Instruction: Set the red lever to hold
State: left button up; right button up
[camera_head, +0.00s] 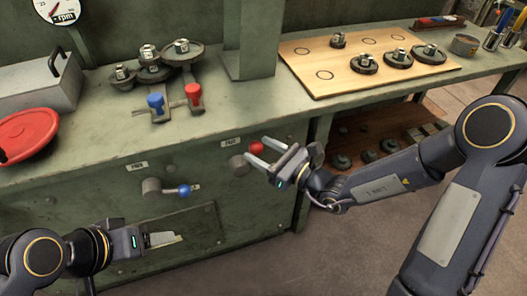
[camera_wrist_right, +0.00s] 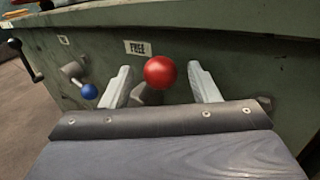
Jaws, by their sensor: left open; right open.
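The red lever's ball knob (camera_head: 256,147) sits on the green front panel of the bench, close to its pivot hub (camera_head: 238,165). In the right wrist view the red knob (camera_wrist_right: 160,72) shows between the two fingertips, below and right of a "FREE" label (camera_wrist_right: 138,48). My right gripper (camera_head: 262,155) is open, with its fingers on either side of the knob; I cannot tell whether they touch it. My left gripper (camera_head: 163,239) is open and empty, low at the left in front of the panel. No "hold" label is readable.
A blue-knobbed lever (camera_head: 184,190) is on the panel left of the red one. On the bench top stand blue (camera_head: 156,101) and red (camera_head: 193,92) handles, a red dish (camera_head: 27,132) and a wooden board (camera_head: 370,62) with dark round parts. Floor in front is clear.

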grip_shut()
dwell(0.3)
jog(key=shift+d+f, duration=0.1)
jog(key=shift+f, duration=0.05)
notch_tip(320, 180, down, 10)
jog(key=d+m+t+h+b, duration=0.1)
jog(key=m+t+h+b, duration=0.1)
jog(key=m+t, duration=0.8)
jog(key=shift+w+d+f+m+h, duration=0.3)
jog(key=shift+d+m+h, duration=0.15)
jog(key=shift+m, duration=4.15)
jog(key=shift+a, duration=0.1)
